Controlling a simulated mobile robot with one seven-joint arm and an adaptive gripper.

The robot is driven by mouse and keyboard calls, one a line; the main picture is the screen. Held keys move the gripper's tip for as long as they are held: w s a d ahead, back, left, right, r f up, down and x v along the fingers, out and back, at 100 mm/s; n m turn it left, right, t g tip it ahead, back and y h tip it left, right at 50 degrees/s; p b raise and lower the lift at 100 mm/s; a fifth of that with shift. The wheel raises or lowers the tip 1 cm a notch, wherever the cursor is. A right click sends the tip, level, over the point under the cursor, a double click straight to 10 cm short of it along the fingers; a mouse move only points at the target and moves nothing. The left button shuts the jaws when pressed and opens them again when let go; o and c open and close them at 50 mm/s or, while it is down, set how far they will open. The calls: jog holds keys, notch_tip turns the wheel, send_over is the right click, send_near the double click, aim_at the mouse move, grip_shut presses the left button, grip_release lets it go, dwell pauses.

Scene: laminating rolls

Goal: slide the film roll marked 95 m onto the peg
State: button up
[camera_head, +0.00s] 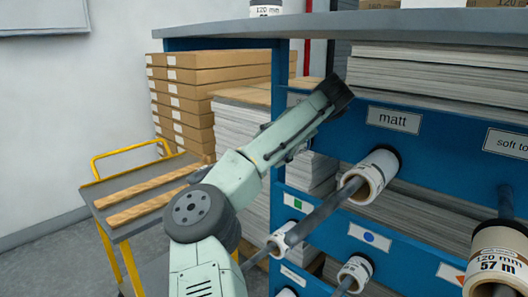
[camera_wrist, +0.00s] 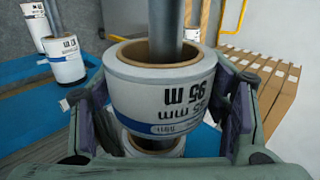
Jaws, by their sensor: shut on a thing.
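The film roll marked 95 m (camera_wrist: 158,98) is white with a brown core, and its print is upside down in the wrist view. My gripper (camera_wrist: 168,108) is shut on it, with a finger on each side. The grey peg (camera_wrist: 168,22) stands out of the roll's core, so the roll is around the peg. Below it in the wrist view, part of another white roll (camera_wrist: 152,147) with a blue band shows. In the head view my arm reaches to the shelf's upper blue panel; the held roll and its peg are hidden there.
The blue panel carries a label, matt (camera_head: 394,119). Other pegs hold rolls, such as a white roll (camera_head: 370,178) and the 57 m roll (camera_head: 497,262). A yellow-railed cart (camera_head: 126,181) stands left, before stacked brown boxes (camera_head: 183,112).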

jog(key=shift+w+d, duration=0.75)
jog(key=shift+w, duration=0.2)
jog(key=shift+w+d, duration=0.75)
jog(key=shift+w, duration=0.15)
jog(key=o, duration=1.3)
jog(key=shift+o, duration=0.2)
